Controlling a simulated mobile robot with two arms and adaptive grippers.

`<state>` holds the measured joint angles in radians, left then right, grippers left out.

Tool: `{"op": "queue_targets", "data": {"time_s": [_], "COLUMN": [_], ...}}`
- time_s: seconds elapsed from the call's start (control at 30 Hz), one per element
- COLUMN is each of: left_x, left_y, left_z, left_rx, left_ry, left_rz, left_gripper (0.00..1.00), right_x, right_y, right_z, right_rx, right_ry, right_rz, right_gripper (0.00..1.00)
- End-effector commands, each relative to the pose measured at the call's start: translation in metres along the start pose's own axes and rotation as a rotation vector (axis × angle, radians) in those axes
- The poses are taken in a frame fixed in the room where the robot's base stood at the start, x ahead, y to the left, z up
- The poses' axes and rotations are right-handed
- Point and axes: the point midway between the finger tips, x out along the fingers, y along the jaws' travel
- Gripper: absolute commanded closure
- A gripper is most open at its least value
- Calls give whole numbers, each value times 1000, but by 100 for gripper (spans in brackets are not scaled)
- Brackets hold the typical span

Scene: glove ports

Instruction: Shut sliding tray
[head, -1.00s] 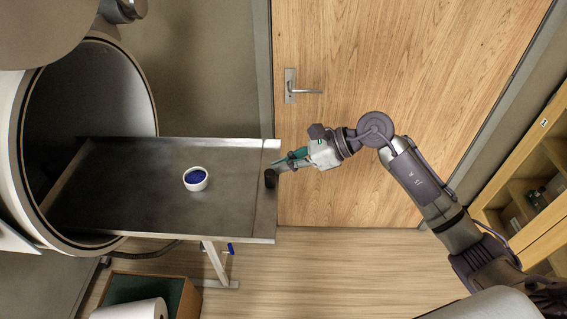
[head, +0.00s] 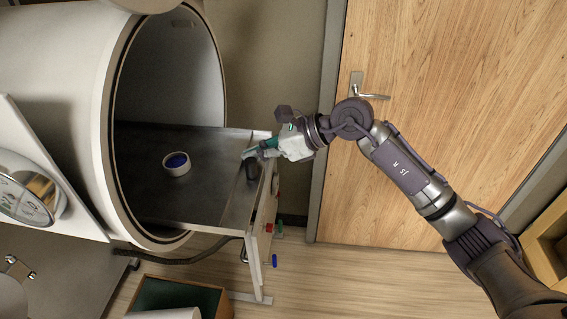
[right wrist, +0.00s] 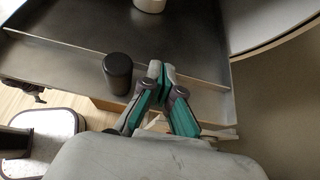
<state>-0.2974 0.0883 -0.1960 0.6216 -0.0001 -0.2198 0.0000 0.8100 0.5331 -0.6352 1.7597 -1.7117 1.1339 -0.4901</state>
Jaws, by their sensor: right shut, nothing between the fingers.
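The grey metal sliding tray (head: 205,200) sticks partly out of the round opening of a large white chamber (head: 75,70). A dark upright knob (head: 252,170) stands at the tray's outer end; it also shows in the right wrist view (right wrist: 117,72). A small white jar with a blue top (head: 177,163) sits on the tray. My right gripper (head: 248,155) is shut and empty at the tray's outer end, beside the knob. In the right wrist view its closed fingertips (right wrist: 158,72) are just right of the knob; I cannot tell whether they touch it. My left gripper is not in view.
A wooden door (head: 440,110) with a lever handle stands behind my right arm. A round gauge (head: 30,190) is at the left.

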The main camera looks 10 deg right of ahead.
Motion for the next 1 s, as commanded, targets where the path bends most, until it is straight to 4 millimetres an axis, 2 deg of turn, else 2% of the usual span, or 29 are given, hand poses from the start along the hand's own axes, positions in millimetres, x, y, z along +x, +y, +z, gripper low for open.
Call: {"op": "queue_targets", "data": {"time_s": [0.03, 0.2, 0.5, 0.73, 1.0], "left_x": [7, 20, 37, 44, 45], "left_y": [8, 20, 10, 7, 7], "left_z": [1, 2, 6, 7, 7], "left_rx": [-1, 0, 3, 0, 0], "left_ry": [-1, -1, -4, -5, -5], "left_rz": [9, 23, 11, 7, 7], "left_gripper": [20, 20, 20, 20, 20], "right_x": [15, 55, 110, 132, 139], "right_y": [1, 1, 0, 0, 0], "right_z": [7, 30, 62, 76, 81], "right_rx": [-6, -5, -2, -2, 0], "right_ry": [-4, -4, -1, -1, -1], "right_rz": [2, 2, 0, 0, -1], "right_gripper": [100, 100, 100, 100, 100]}}
